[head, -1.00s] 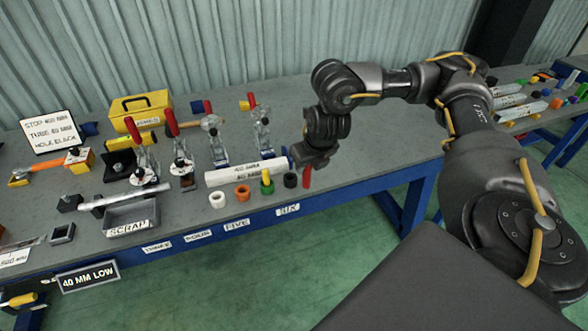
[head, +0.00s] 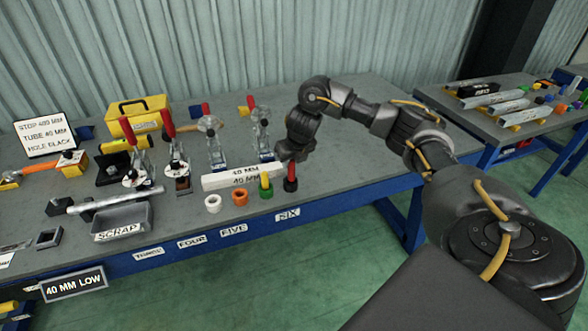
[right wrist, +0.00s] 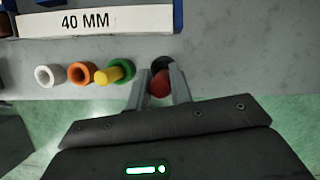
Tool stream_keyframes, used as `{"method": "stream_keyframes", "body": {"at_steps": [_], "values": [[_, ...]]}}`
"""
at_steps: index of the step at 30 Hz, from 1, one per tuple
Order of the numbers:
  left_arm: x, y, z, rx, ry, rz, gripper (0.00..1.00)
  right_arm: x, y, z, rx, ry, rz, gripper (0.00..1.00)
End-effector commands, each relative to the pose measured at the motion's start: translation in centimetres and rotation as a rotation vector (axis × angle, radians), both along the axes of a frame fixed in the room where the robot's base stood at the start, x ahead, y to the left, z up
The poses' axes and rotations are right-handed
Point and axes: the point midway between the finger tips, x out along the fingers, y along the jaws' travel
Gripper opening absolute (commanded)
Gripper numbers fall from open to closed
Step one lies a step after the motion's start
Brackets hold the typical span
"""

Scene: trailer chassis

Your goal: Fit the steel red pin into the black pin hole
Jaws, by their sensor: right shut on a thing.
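The red pin (right wrist: 160,84) is between the fingers of my right gripper (right wrist: 160,92), which is shut on it. In the head view the red pin (head: 291,170) stands upright below the right gripper (head: 291,158), directly over the black pin hole (head: 290,185). The black ring also shows behind the pin in the right wrist view (right wrist: 163,63). The pin's lower end meets or overlaps the black ring; how deep it sits cannot be told. My left gripper is not in view.
Left of the black hole stand a green ring (head: 266,191) with a yellow pin in it, an orange ring (head: 239,197) and a white ring (head: 213,203). A white block marked 40 MM (head: 240,176) lies just behind. The bench's front edge is close.

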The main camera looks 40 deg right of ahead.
Motion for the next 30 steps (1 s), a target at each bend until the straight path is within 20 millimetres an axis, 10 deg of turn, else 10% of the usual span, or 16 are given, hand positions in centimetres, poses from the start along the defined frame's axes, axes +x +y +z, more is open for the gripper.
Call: {"method": "stream_keyframes", "body": {"at_steps": [14, 15, 20, 30], "values": [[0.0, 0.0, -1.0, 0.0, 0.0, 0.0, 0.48, 0.2, -0.1, -3.5, 0.001, 0.002, -0.001, 0.0], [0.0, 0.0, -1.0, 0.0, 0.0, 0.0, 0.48, 0.2, -0.1, -3.6, 0.001, 0.003, -0.001, 0.23], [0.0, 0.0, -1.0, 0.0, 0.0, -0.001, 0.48, 0.2, -0.1, -3.6, 0.001, 0.002, -0.001, 0.43], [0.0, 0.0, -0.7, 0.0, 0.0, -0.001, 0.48, 0.2, -0.1, -3.0, -0.001, 0.0, 0.0, 0.43]]}}
